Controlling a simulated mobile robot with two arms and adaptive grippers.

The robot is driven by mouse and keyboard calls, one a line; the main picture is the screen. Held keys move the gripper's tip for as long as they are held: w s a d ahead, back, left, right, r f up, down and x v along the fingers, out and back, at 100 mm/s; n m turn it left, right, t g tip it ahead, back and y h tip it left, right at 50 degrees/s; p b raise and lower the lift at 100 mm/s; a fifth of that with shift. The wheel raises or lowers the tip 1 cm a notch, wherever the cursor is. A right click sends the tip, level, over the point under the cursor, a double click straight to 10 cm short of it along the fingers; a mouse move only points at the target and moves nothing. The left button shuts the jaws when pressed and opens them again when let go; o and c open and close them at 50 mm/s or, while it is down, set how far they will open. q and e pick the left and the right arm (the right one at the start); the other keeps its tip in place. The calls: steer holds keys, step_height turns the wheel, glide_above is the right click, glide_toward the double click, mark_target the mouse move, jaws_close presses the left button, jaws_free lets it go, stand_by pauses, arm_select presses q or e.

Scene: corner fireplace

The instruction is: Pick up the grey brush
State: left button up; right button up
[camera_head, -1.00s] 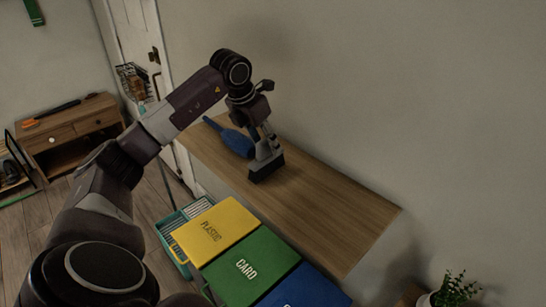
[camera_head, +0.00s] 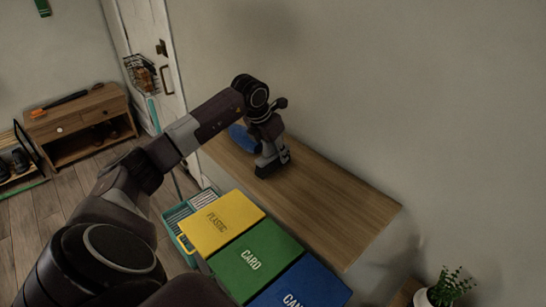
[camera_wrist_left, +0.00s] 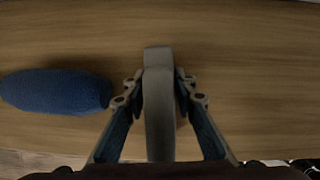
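The grey brush (camera_wrist_left: 159,110) stands on the wooden counter. In the left wrist view its grey body runs upright between the two fingers of my left gripper (camera_wrist_left: 160,85). The fingertips sit close against both sides of it, and the gripper looks shut on it. In the head view my left gripper (camera_head: 269,148) is low over the counter, with the brush's dark lower part (camera_head: 268,169) under it; the gripper hides much of the brush. My right gripper is not in view.
A blue oblong object (camera_wrist_left: 55,91) lies on the counter (camera_head: 310,200), left of the gripper. Yellow, green (camera_head: 255,260) and blue bin lids stand in front of the counter. A potted plant (camera_head: 447,290) is at lower right. The counter's right part is clear.

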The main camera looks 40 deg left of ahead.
arm_select(q)
jaws_close()
